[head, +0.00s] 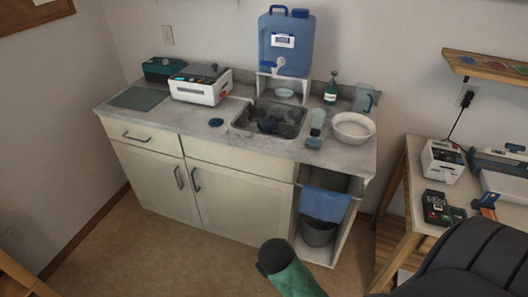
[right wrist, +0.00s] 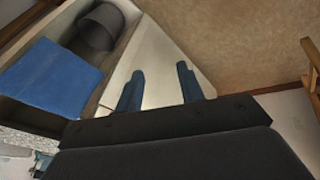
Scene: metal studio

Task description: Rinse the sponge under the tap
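A blue water container (head: 286,44) with a white tap (head: 274,66) stands on a white stand behind the sink. A small blue-grey block (head: 314,143), perhaps the sponge, lies on the counter right of the sink; I cannot tell for sure. In the right wrist view, my right gripper (right wrist: 160,69) has two blue fingers held apart with nothing between them, and the cabinet's side lies beyond. My left gripper is not in view.
A white bowl (head: 353,129), a clear pitcher (head: 365,98) and a green bottle (head: 331,88) stand right of the sink. A white machine (head: 200,85) is at left. A blue towel (head: 325,204) hangs above a grey bin (head: 318,232).

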